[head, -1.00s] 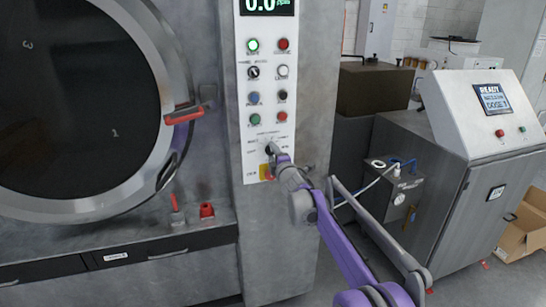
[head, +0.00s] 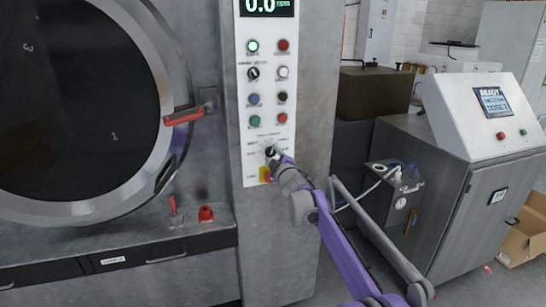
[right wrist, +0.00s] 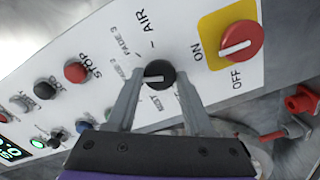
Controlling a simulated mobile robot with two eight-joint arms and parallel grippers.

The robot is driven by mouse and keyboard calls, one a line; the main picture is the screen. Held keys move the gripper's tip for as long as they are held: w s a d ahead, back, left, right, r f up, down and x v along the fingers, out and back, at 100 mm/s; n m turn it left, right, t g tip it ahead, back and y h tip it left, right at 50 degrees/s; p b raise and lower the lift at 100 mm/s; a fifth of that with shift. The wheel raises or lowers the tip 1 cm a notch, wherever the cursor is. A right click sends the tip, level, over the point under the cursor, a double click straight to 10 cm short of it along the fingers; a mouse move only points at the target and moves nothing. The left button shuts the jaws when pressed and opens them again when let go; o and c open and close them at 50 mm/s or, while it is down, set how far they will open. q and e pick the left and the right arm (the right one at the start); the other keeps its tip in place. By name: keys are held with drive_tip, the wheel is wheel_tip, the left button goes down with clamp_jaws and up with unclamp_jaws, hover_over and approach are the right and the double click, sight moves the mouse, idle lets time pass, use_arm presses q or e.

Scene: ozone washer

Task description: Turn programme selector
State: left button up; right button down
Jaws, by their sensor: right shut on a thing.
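The programme selector is a black round knob (right wrist: 159,74) with a white pointer line, low on the white control panel (head: 251,140). In the right wrist view the line points left, toward small lettering I cannot read surely. My right gripper (right wrist: 160,82) has a finger on each side of the knob and is shut on it. In the head view the gripper (head: 275,158) reaches the selector (head: 270,151) from the lower right and partly covers it. My left gripper is not in view.
A red ON/OFF switch (right wrist: 241,39) on a yellow plate sits close to the selector. Several coloured buttons and a small switch (head: 253,73) are above it. The round washer door (head: 165,190) with a red handle (head: 184,116) stands left; a grey console (head: 470,120) stands right.

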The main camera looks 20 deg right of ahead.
drive_tip(key=shift+c, duration=1.6)
unclamp_jaws()
drive_tip(key=shift+s, duration=0.1)
drive_tip(key=shift+s, duration=0.3)
drive_tip(key=s+b, duration=0.2)
drive_tip(key=s, duration=0.8)
drive_tip(key=shift+d, duration=0.15)
